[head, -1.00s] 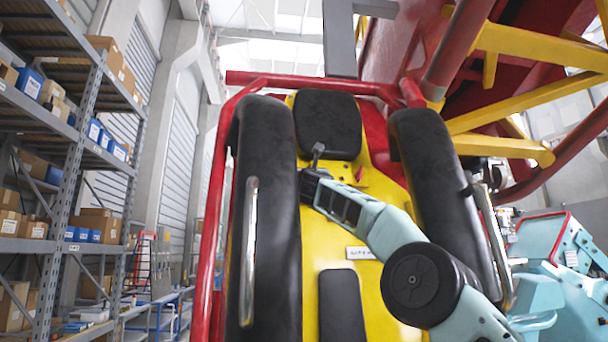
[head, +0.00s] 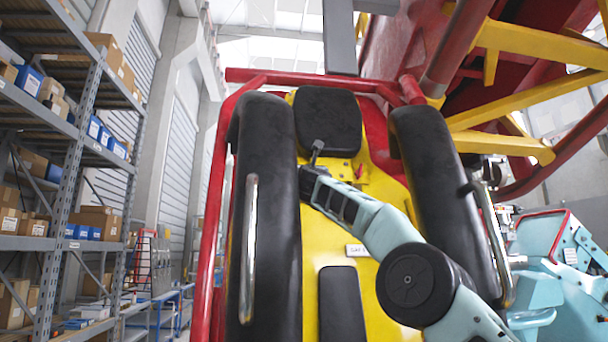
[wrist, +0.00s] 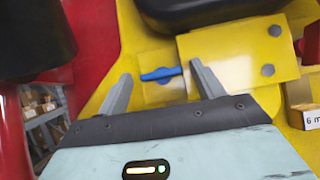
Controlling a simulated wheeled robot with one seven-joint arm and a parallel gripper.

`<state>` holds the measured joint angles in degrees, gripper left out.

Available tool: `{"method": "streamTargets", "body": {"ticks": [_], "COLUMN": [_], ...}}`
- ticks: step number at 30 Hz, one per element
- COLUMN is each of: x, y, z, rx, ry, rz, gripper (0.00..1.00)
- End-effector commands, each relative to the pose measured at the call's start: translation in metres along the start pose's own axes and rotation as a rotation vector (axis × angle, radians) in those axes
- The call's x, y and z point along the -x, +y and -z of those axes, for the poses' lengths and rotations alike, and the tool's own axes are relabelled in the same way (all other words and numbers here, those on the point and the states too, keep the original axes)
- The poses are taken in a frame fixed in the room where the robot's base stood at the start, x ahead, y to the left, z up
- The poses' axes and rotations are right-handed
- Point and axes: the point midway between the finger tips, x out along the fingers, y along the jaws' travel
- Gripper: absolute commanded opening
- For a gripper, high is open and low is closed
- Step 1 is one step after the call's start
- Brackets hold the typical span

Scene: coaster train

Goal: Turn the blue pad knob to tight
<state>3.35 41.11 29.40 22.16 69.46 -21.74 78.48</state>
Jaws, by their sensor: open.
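The blue pad knob (wrist: 160,74) shows in the wrist view as a small flat bar on a yellow plate, lying nearly level in the picture. My gripper (wrist: 160,69) is open, with one grey finger to each side of the knob. There is a gap between the knob's left end and the left finger; the right end is close to the right finger. I cannot tell whether they touch. In the head view my gripper (head: 310,174) is just below the black headrest pad; there the blue knob cannot be made out.
The yellow seat back holds the black headrest pad (head: 328,122) and a lower black pad (head: 341,304). Padded black shoulder restraints stand left (head: 267,200) and right (head: 430,165). In the wrist view a bolted yellow plate (wrist: 235,55) and a small label block (wrist: 306,114) are close to the right.

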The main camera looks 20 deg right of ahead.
Motion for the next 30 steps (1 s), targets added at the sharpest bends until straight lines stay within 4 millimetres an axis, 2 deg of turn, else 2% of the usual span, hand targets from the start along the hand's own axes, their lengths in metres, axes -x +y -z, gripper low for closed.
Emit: {"method": "streamTargets", "body": {"ticks": [7,24,26,30], "x": [0.0,-0.004,0.005,0.021], "y": [-0.005,-0.01,-0.012,-0.019], "z": [-0.002,-0.006,0.0,-0.001], "rx": [0.076,0.551,0.558,0.555], "ry": [-0.002,0.001,-0.001,-0.001], "rz": [-0.051,-0.442,-0.45,-0.448], "gripper": [0.69,0.69,0.69,0.69]}}
